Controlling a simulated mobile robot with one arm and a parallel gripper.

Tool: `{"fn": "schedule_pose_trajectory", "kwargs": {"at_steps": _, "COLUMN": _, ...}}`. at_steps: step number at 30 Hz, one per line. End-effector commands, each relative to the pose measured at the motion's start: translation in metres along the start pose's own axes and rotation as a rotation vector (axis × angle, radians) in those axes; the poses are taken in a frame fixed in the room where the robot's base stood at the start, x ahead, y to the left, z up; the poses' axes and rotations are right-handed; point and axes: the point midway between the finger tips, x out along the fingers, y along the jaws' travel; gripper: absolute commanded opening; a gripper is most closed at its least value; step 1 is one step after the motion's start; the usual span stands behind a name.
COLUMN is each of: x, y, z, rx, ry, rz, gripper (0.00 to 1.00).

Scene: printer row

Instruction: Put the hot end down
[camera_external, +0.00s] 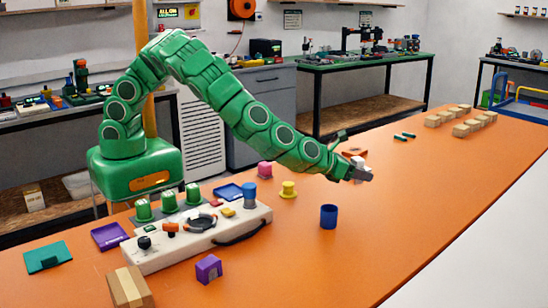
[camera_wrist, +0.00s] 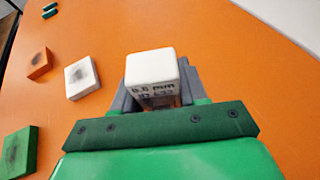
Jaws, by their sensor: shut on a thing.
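The hot end is a white block (camera_wrist: 153,72) with dark lettering that includes "mm" on its near face. In the wrist view my gripper (camera_wrist: 155,98) is shut on it, with the grey fingers at its two sides. In the external view my gripper (camera_external: 362,172) is held out over the orange table (camera_external: 330,262), right of the blue cup. How high the block is above the table is hard to tell. Left of it in the wrist view lie three flat pads with dark smudges: orange (camera_wrist: 39,63), white (camera_wrist: 81,78) and green (camera_wrist: 18,152).
A blue cup (camera_external: 328,217) and a yellow spool-like piece (camera_external: 288,190) stand nearer. A white control box (camera_external: 165,252) with knobs is at the left. Two green sticks (camera_external: 405,137) and several tan blocks (camera_external: 460,130) lie farther back. The table's right side is clear.

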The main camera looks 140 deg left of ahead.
Motion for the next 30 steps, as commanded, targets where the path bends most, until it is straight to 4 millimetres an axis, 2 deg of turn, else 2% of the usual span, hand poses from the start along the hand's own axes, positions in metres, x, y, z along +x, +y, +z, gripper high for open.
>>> {"fn": "schedule_pose_trajectory", "kwargs": {"at_steps": 6, "x": 0.018, "y": -0.009, "z": -0.015, "rx": 0.000, "ry": 0.006, "rz": -0.001, "gripper": 0.11}}
{"fn": "schedule_pose_trajectory", "kwargs": {"at_steps": 12, "x": 0.030, "y": -0.016, "z": -0.021, "rx": 0.000, "ry": 0.001, "rz": -0.002, "gripper": 0.11}}
{"fn": "schedule_pose_trajectory", "kwargs": {"at_steps": 25, "x": 0.042, "y": -0.021, "z": -0.031, "rx": 0.001, "ry": 0.004, "rz": 0.000, "gripper": 0.11}}
{"fn": "schedule_pose_trajectory", "kwargs": {"at_steps": 30, "x": 0.050, "y": -0.020, "z": -0.048, "rx": 0.002, "ry": 0.003, "rz": 0.000, "gripper": 0.11}}
